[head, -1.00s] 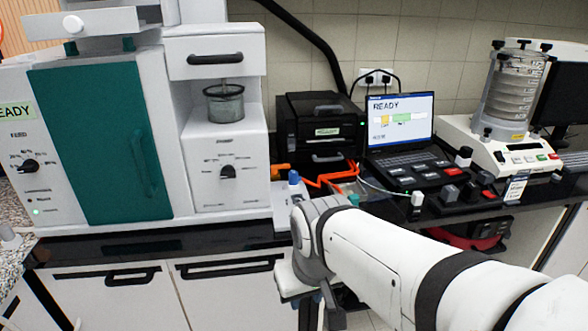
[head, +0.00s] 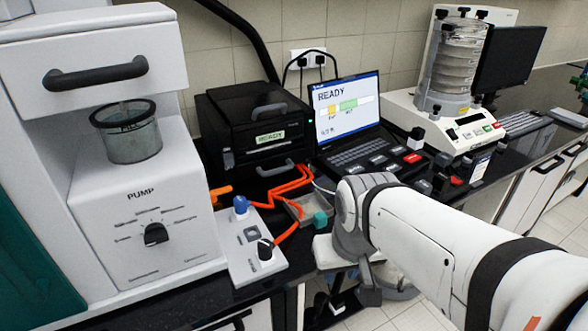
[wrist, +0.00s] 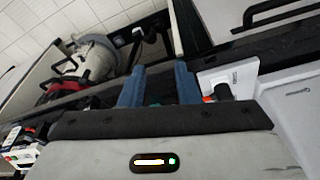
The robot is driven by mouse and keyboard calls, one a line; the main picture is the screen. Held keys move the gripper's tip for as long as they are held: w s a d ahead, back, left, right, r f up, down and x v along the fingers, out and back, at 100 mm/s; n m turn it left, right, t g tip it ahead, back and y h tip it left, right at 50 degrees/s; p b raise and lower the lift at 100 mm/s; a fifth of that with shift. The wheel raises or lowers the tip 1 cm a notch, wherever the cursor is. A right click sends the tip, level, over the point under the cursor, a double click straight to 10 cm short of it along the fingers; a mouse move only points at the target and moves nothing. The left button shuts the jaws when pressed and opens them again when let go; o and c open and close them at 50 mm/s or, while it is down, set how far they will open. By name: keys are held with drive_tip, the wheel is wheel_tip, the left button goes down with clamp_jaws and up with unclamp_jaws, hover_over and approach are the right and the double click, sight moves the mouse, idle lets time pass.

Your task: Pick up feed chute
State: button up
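No part is labelled as the feed chute. A small grey open tray (head: 298,209) with a teal block (head: 320,219) at its near end may be it. It lies on the black bench in the head view, beside the orange cable and left of my wrist. My gripper (wrist: 158,72) shows two blue fingers standing apart in the wrist view, with nothing seen held between them. In the head view my forearm and wrist reach in from the lower right over the bench's front edge, and the fingertips are hidden.
A white pump unit (head: 150,215) and a small white control box (head: 252,262) stand left. A black printer-like box (head: 247,135) and a laptop (head: 345,110) stand behind. The sieve shaker (head: 459,65) is at the back right. Orange cables (head: 288,185) lie near the tray.

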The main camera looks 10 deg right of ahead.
drive_tip(key=n+t+y+b, duration=0.1)
drive_tip(key=n+t, duration=0.1)
drive_tip(key=n, duration=0.1)
approach(296, 217)
drive_tip(key=w, duration=0.2)
drive_tip(key=shift+n, duration=0.3)
drive_tip(key=x, duration=0.2)
drive_tip(key=s+x, duration=0.1)
drive_tip(key=x, duration=0.5)
drive_tip(key=shift+s+f, duration=0.15)
drive_tip(key=shift+f, duration=0.1)
drive_tip(key=shift+c, duration=0.4)
clamp_jaws()
